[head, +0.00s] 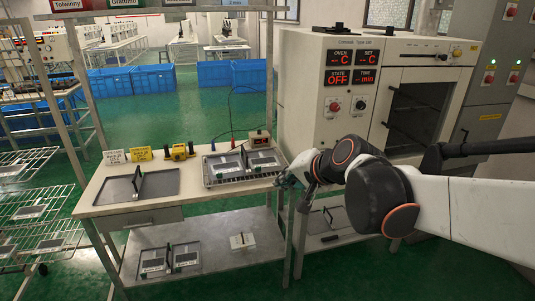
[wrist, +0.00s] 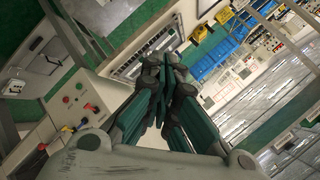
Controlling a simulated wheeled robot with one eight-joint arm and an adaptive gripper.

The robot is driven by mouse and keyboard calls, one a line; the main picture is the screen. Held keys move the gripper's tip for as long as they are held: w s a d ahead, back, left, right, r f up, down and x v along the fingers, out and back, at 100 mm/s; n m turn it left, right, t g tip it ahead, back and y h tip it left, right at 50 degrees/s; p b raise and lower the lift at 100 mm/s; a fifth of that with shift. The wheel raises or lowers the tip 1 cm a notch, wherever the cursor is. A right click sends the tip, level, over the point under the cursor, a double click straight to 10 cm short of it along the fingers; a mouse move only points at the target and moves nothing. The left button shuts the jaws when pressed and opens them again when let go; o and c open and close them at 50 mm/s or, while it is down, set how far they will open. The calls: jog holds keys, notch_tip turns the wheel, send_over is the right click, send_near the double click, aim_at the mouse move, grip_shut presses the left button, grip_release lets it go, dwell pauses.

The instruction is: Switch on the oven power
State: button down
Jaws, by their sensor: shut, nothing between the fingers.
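The oven (head: 300,85) is a large cream cabinet at the right in the head view. Its display panel (head: 351,68) reads OFF under STATE, and the oven, set and time readouts show dashes. Below the display are a red control (head: 334,106) and a dark control (head: 360,103) on pale plates. My gripper (head: 282,181) is shut and empty, low in front of the oven, near the right end of the workbench and well below the controls. In the wrist view my gripper (wrist: 168,48) shows its dark green fingers closed together.
The workbench (head: 130,208) holds trays, yellow signs, a yellow device and a small red-display box (head: 260,139). A metal upright (head: 271,70) stands left of the oven. A grey cabinet (head: 490,75) with red and green buttons stands at the far right. Wire racks are at left.

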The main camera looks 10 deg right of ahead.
jog(key=w+d+f+m+t+y+b, duration=0.1)
jog(key=w+d+f+m+t+b, duration=0.2)
jog(key=w, duration=0.4)
jog(key=w+d+f+m+t, duration=0.1)
jog(key=w+d+f+m, duration=0.35)
jog(key=w, duration=0.35)
jog(key=w+d+f+m+t+y+b, duration=0.1)
jog(key=w+d+f+m+t+b, duration=0.15)
jog(key=w+d+m, duration=0.35)
jog(key=w+d+f+m+t+h+b, duration=0.1)
jog(key=w+d+f+m+t+h, duration=0.1)
jog(key=d+f+m, duration=0.5)
jog(key=w+d+f+m+t+h+b, duration=0.1)
jog(key=d+f+m, duration=0.5)
jog(key=f, duration=0.7)
jog(key=shift+w+d+f+m+t+h+b, duration=0.15)
jog(key=shift+w+d+m+t+h+b, duration=0.2)
jog(key=shift+w+d+t+h, duration=0.5)
jog(key=shift+s+a+g, duration=0.1)
jog(key=shift+a+g, duration=0.1)
jog(key=shift+g, duration=0.1)
